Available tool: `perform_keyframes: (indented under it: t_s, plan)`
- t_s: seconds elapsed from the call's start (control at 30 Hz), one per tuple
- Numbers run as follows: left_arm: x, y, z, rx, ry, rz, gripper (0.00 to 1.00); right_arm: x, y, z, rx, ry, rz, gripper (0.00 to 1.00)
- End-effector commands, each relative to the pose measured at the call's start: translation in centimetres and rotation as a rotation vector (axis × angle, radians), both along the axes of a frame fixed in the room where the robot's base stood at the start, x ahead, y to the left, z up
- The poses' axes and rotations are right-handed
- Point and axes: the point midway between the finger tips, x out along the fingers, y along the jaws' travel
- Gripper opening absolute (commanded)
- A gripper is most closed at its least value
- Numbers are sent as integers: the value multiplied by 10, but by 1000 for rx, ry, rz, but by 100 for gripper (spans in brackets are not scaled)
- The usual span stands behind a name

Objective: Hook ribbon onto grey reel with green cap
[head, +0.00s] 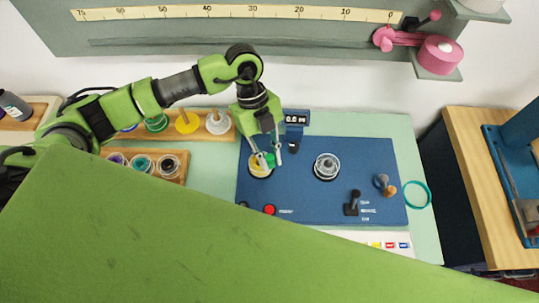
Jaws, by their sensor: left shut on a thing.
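My left gripper (267,162) reaches down over the left side of the blue machine plate (300,193). Its fingers are around a reel (259,171) with a pale rim. A green part (270,159), perhaps the cap, shows between the fingers, with yellow beside it. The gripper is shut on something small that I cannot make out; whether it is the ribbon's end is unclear. A second reel (327,166), clear and grey with a grey middle, stands to the right on the plate, apart from the gripper. My right gripper is not in view.
Wooden racks of spools (187,122) stand left of the plate. A teal ring (417,194) lies to the right. My green body part blocks the lower view.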

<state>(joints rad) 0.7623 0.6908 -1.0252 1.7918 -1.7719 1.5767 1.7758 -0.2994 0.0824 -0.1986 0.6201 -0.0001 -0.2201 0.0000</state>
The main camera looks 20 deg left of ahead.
Motion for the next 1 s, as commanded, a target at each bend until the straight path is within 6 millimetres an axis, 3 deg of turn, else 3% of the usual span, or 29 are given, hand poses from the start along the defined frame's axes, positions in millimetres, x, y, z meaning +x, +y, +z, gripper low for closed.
perform_keyframes:
  t_s: [1.0]
  plan:
    - [-1,0,-7,1,1,-1,0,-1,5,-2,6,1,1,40]
